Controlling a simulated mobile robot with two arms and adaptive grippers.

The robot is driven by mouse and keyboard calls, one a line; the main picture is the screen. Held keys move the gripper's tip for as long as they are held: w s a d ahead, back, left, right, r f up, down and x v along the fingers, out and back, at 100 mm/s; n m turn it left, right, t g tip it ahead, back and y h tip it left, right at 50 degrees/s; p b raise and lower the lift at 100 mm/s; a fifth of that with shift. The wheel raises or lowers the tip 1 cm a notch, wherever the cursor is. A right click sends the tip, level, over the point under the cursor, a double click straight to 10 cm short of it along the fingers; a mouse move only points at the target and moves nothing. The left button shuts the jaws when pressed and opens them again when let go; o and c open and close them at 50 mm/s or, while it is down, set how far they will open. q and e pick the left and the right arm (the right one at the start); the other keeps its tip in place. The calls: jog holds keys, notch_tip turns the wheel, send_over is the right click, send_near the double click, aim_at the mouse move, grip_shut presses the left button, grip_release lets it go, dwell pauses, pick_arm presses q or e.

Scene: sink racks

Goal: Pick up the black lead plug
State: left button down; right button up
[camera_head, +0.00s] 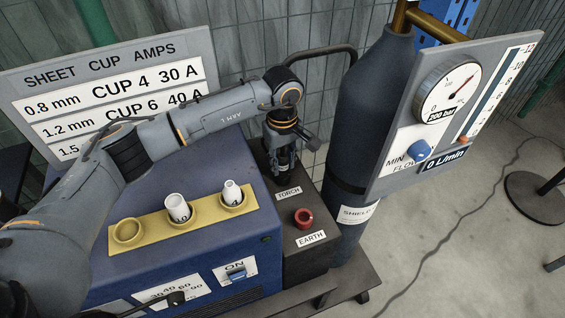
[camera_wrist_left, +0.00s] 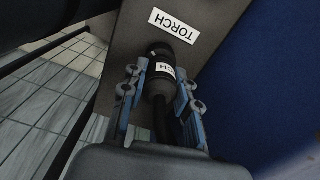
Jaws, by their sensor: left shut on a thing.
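The black lead plug (camera_wrist_left: 157,88) carries a white label, partly readable as "CH". In the left wrist view it lies between the blue-grey fingers of my left gripper (camera_wrist_left: 163,78), which is shut on it. Its far end meets the dark panel beside the "TORCH" label (camera_wrist_left: 174,26); I cannot tell how deep it sits there. A dark cable runs back from the plug toward my wrist. In the head view my left gripper (camera_head: 283,160) points down over the TORCH position and mostly hides the plug. My right gripper is not in view.
A red EARTH socket (camera_head: 303,217) is in front of TORCH. The blue welder (camera_head: 200,262) bears a yellow cup holder (camera_head: 154,222) with two white cups. A dark gas cylinder (camera_head: 362,115) and gauge board (camera_head: 400,178) stand close on the right. A bent black handle (camera_head: 325,50) rises behind.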

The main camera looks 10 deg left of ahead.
aim_at(282, 156)
pick_arm(q)
jog(key=shift+r, duration=0.6)
notch_tip(282, 156, up, 3)
jog(key=shift+f+p, duration=0.1)
jog(key=shift+p, duration=0.7)
jog(key=s+d+r+p, duration=0.2)
jog(key=s+r, duration=0.3)
jog(key=s, duration=0.2)
jog(key=s+d+r+p, duration=0.3)
jog(key=s+r, duration=0.1)
jog(key=s, duration=0.2)
notch_tip(282, 156, up, 7)
jog(key=p, duration=0.2)
jog(key=shift+a+r, duration=0.2)
jog(key=shift+s, duration=0.1)
